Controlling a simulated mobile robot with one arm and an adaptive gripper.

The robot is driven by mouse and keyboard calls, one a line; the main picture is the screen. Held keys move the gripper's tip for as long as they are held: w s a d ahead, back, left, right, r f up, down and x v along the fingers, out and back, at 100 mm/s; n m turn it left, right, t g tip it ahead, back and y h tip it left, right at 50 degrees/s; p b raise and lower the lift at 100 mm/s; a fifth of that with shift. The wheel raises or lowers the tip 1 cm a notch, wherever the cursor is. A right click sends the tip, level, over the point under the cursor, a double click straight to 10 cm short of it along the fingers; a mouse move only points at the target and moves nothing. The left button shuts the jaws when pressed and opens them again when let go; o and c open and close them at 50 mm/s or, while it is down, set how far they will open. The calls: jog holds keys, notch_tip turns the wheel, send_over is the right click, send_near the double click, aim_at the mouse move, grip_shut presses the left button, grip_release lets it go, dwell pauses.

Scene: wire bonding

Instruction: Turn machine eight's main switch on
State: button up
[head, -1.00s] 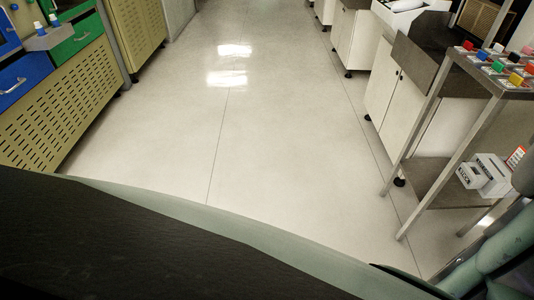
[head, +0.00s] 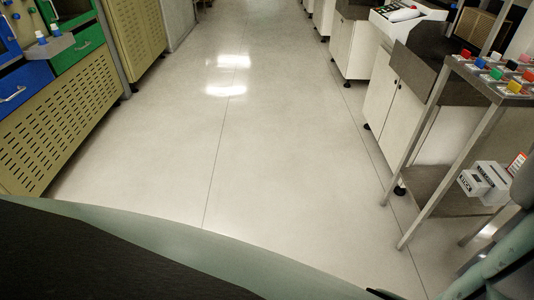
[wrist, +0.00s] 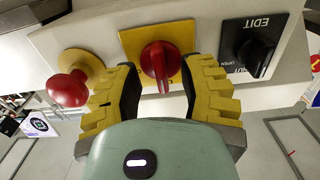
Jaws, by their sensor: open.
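In the wrist view, a red rotary switch (wrist: 157,57) sits on a square yellow plate (wrist: 131,40) on a pale panel (wrist: 95,35). Its handle runs up and down in the picture. My gripper (wrist: 161,76) is open, with its yellow, dark-padded fingers on either side of the red handle. A gap shows on both sides, and I cannot tell how deep the handle sits between the fingers. No machine number is readable here. The head view does not show the switch or the gripper.
A red mushroom button (wrist: 70,85) is just left of the left finger. A black selector marked EDIT (wrist: 258,52) is close by the right finger. In the head view, the aisle floor (head: 230,150) is clear between cabinets (head: 70,110) and a metal stand (head: 425,185).

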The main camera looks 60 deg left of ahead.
jog(key=shift+w+a, duration=0.1)
jog(key=shift+c, duration=0.2)
grip_shut()
